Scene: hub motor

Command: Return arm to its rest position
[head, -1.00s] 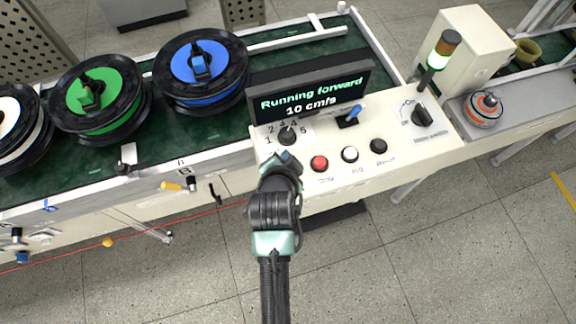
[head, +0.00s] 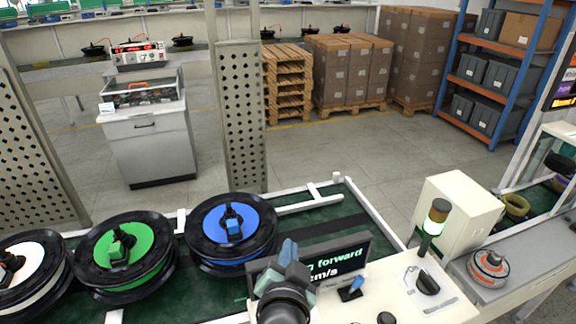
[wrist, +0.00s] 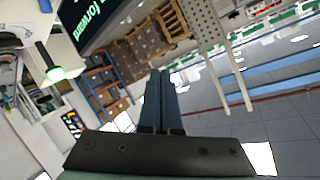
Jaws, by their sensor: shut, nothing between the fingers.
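My gripper (head: 289,252) is raised in front of the control panel's display (head: 340,262) in the head view and hides the left part of its text. The part that shows reads "g forward" and "m/s". In the wrist view my gripper's fingers (wrist: 160,100) are together with nothing between them. They point out over the room, and the display also shows there (wrist: 85,22) at the upper left. My gripper holds nothing and appears apart from the panel.
Blue (head: 252,222), green (head: 105,246) and white-faced (head: 22,268) reels sit on the green conveyor at left. A signal tower (head: 436,222) with a lit green lamp stands right of the display. A perforated post (head: 243,120) rises behind the conveyor.

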